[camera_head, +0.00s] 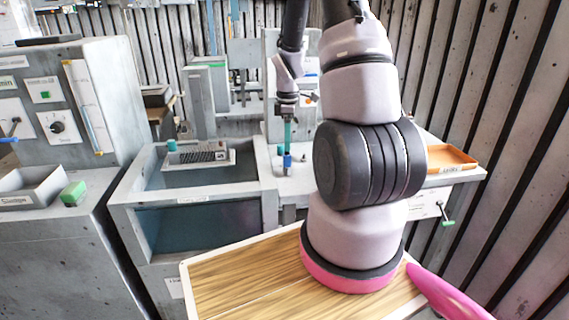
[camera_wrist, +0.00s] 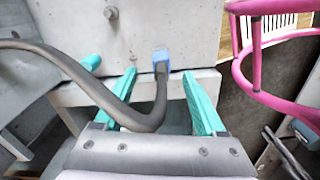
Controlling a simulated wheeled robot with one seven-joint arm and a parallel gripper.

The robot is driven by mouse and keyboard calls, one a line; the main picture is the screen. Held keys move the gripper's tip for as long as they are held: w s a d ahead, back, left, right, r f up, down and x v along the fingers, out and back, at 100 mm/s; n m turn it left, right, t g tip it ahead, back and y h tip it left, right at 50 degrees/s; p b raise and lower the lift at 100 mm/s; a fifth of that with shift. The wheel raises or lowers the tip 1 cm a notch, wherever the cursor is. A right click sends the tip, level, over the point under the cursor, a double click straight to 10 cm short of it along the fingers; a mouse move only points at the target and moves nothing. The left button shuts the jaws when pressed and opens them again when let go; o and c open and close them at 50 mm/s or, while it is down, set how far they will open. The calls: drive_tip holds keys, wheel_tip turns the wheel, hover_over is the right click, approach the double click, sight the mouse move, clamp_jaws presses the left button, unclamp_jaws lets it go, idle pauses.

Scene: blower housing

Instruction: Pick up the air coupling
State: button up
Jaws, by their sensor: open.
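The air coupling (camera_wrist: 161,56) is a small blue fitting on the end of a dark hose in the wrist view. It lies against a grey surface, just beyond and between my fingertips. My gripper (camera_wrist: 159,74) is open, with one teal finger on each side of the hose end and nothing held. In the head view, my gripper (camera_head: 287,146) points down with its teal fingers just above a small blue piece (camera_head: 287,161), which looks like the coupling. Whether the fingers touch it cannot be told.
The dark hose (camera_wrist: 60,60) loops from the left across my gripper's front. A grey open basin (camera_head: 190,200) with a keyboard-like panel (camera_head: 200,153) stands to the left. An orange tray (camera_head: 450,158) lies at right. A pink tubular frame (camera_wrist: 242,60) is close on the wrist view's right.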

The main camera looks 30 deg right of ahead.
sight(287, 154)
drive_tip(key=shift+a+f, duration=0.2)
drive_tip(key=shift+f, duration=3.3)
clamp_jaws()
